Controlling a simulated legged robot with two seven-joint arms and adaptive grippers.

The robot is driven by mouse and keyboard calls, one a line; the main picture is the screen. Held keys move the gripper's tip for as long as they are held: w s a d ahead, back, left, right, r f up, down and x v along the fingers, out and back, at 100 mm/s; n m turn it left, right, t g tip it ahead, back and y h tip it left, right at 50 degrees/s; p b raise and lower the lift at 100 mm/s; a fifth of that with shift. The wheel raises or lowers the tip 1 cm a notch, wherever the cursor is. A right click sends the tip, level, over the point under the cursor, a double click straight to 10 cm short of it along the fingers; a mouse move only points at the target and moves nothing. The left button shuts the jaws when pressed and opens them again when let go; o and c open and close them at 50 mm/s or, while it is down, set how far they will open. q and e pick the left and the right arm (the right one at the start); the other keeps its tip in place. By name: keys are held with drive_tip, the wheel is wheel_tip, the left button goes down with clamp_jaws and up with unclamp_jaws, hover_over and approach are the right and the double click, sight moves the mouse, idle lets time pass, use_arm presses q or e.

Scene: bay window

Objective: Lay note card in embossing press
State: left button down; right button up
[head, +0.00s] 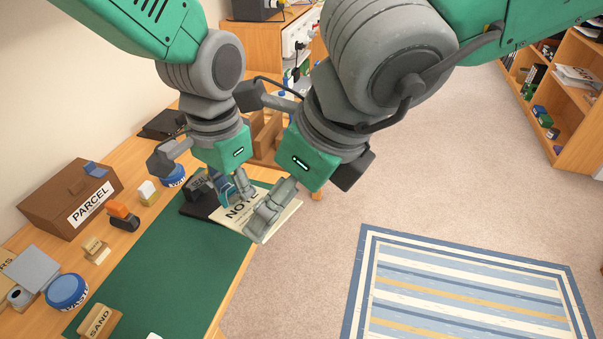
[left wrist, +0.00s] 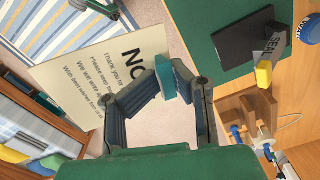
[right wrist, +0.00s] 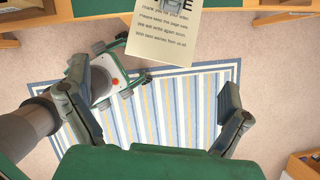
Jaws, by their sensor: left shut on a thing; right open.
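The cream note card (head: 285,213) is printed with NOTE and lines of text. My left gripper (head: 234,190) is shut on it near its printed heading. The card also shows in the left wrist view (left wrist: 85,65), with the left fingertips (left wrist: 178,82) on it. The dark embossing press (head: 200,208), with a grey part marked SEAL, sits at the mat's far end; the card and left gripper partly cover it in the head view. In the left wrist view the press (left wrist: 245,40) appears apart from the card. My right gripper (right wrist: 155,105) is open and empty, near the card's lower end (right wrist: 165,45).
The green mat (head: 165,265) lies on the wooden desk, mostly clear. A wooden rack (left wrist: 250,110) stands beyond the press. Striped rug (head: 465,290) on the floor.

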sight(251, 202)
drive_tip(key=x, duration=0.7)
drive_tip(key=shift+a+f, duration=0.2)
drive_tip(key=shift+f, duration=0.15)
drive_tip(key=c, duration=1.1)
use_arm(q)
drive_tip(key=c, duration=1.2)
unclamp_jaws()
drive_tip(key=shift+o, duration=0.2)
drive_tip(key=shift+r, duration=0.1)
use_arm(e)
drive_tip(key=shift+w, duration=0.1)
use_arm(q)
wheel_tip(251, 202, up, 7)
drive_tip(key=shift+r, duration=0.1)
